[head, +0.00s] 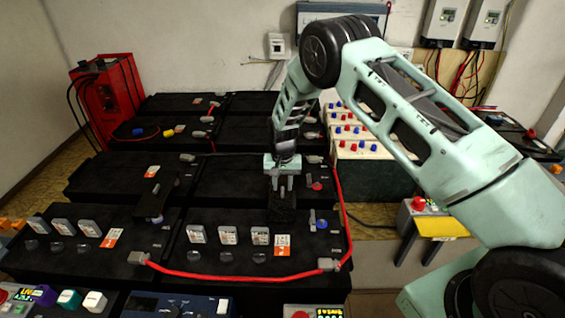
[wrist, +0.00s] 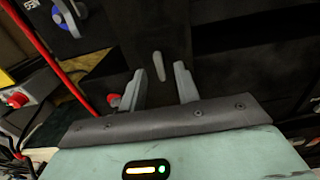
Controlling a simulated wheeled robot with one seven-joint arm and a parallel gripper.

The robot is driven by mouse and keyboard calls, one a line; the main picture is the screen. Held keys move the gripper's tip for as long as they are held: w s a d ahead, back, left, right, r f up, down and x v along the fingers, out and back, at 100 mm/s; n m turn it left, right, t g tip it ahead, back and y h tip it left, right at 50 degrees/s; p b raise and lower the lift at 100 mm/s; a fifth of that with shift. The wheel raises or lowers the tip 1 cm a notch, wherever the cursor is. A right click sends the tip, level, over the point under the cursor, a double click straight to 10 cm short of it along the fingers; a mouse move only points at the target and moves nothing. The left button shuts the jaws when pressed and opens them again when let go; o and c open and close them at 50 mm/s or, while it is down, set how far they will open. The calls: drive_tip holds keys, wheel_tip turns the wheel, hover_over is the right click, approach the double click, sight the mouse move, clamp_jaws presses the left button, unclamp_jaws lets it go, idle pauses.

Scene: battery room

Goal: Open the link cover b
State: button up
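Two black link covers bridge the front and rear batteries in the head view, one at left (head: 152,204) and one near the middle (head: 282,208). I cannot read a letter on either, so which is b is not clear. My gripper (head: 280,187) points down just above the middle cover. In the wrist view my gripper (wrist: 160,85) is open, with its two grey fingers apart. A small grey upright tab (wrist: 157,66) shows between and beyond the fingertips, apparently on the dark cover. I see no contact with it.
A red cable (head: 230,277) runs along the front batteries and up their right side. A blue terminal (head: 321,224) and a red terminal (head: 316,186) stand right of the middle cover. Grey caps (head: 228,235) stand on the front batteries. A red charger (head: 108,92) is at back left.

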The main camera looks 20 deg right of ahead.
sight(282, 190)
wheel_tip(282, 190, up, 16)
drive_tip(key=b, duration=0.2)
drive_tip(key=shift+b, duration=0.35)
drive_tip(key=s+a+r+n+y, duration=0.1)
drive_tip(key=s+a+r+n, duration=0.25)
drive_tip(key=s+a, duration=0.4)
drive_tip(key=s+a+r+n, duration=0.2)
drive_tip(key=s+a+r, duration=0.3)
drive_tip(key=s, duration=0.6)
drive_tip(key=s+n, duration=0.7)
drive_tip(key=s, duration=1.5)
drive_tip(key=shift+s+d+r, duration=0.15)
drive_tip(key=shift+d+r, duration=0.2)
drive_tip(key=shift+d, duration=0.1)
